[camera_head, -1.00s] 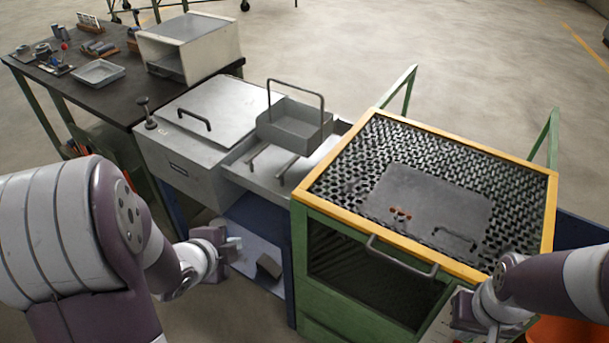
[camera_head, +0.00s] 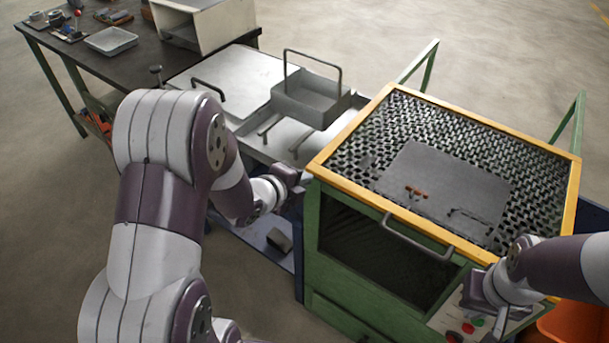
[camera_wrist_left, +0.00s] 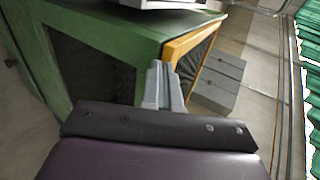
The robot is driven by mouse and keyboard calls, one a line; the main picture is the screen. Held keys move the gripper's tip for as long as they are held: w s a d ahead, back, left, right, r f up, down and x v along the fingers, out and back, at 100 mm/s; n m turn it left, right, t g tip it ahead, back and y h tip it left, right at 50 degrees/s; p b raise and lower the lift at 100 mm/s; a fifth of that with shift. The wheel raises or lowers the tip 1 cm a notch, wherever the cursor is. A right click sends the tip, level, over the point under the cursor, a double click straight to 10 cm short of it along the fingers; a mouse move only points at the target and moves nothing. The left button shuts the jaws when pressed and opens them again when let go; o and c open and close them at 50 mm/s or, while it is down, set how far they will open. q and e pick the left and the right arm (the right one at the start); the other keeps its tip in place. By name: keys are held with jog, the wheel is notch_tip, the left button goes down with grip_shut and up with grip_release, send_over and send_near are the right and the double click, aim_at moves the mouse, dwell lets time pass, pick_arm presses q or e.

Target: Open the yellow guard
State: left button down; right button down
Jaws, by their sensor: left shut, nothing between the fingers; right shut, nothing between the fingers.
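The yellow guard (camera_head: 490,128) is a yellow-framed dark mesh lid lying shut on top of the green cabinet (camera_head: 313,235). A grey bar handle (camera_head: 418,240) is fixed along its front edge. My left gripper (camera_head: 303,180) is shut and empty beside the cabinet's left side, close to the guard's left front corner. In the left wrist view its fingers (camera_wrist_left: 165,85) show in front of the green frame and the yellow edge (camera_wrist_left: 190,40); I cannot tell whether they touch. My right gripper (camera_head: 488,302) is shut and empty, low at the cabinet's right front, by the button panel.
A grey plate (camera_head: 450,180) with a small handle lies on the mesh. A grey basket with a tall handle (camera_head: 310,98) stands left of the cabinet. A button panel (camera_head: 455,322) and an orange bin (camera_head: 575,325) are at the lower right. A dark workbench (camera_head: 85,60) stands at upper left.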

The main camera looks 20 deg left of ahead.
pick_arm(q)
jog(key=shift+w+d, duration=0.1)
jog(key=shift+w, duration=0.5)
pick_arm(e)
jog(key=shift+r, duration=0.1)
